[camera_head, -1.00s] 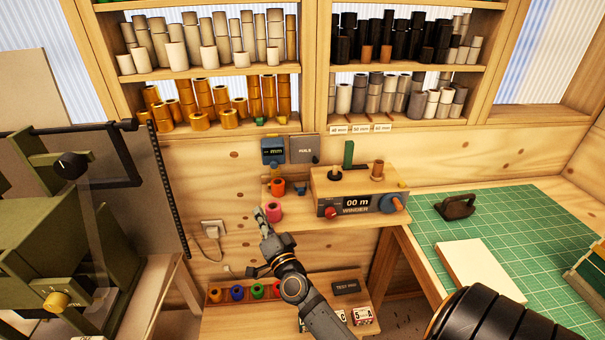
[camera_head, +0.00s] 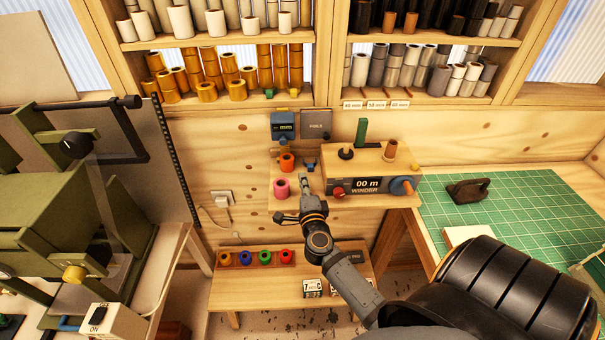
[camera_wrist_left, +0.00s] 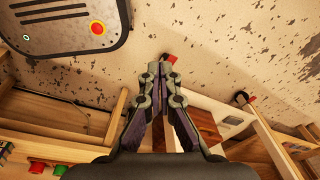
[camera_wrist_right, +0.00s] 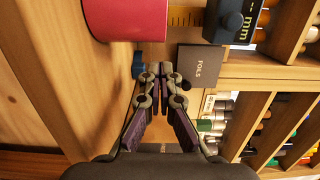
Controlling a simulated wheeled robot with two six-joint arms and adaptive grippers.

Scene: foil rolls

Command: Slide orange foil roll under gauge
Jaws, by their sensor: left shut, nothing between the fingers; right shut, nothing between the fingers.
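The orange foil roll (camera_head: 287,163) stands upright on the wooden shelf, below the blue gauge (camera_head: 282,126) mounted on the wall. A pink roll (camera_head: 281,189) stands in front of it. My right gripper (camera_head: 305,182) is shut and empty, just right of the pink roll. In the right wrist view its fingers (camera_wrist_right: 160,75) point toward the wall, with the pink roll (camera_wrist_right: 125,15) at upper left and the gauge (camera_wrist_right: 232,20) at upper right. The orange roll cannot be made out there. My left gripper (camera_wrist_left: 162,75) is shut and empty over the floor, out of the head view.
The winder (camera_head: 370,185) stands right of my right gripper on the same shelf. A small blue piece (camera_head: 311,164) lies beside the orange roll. A lower bench (camera_head: 245,290) holds several coloured rolls. A green cutting mat (camera_head: 515,205) lies on the right-hand table.

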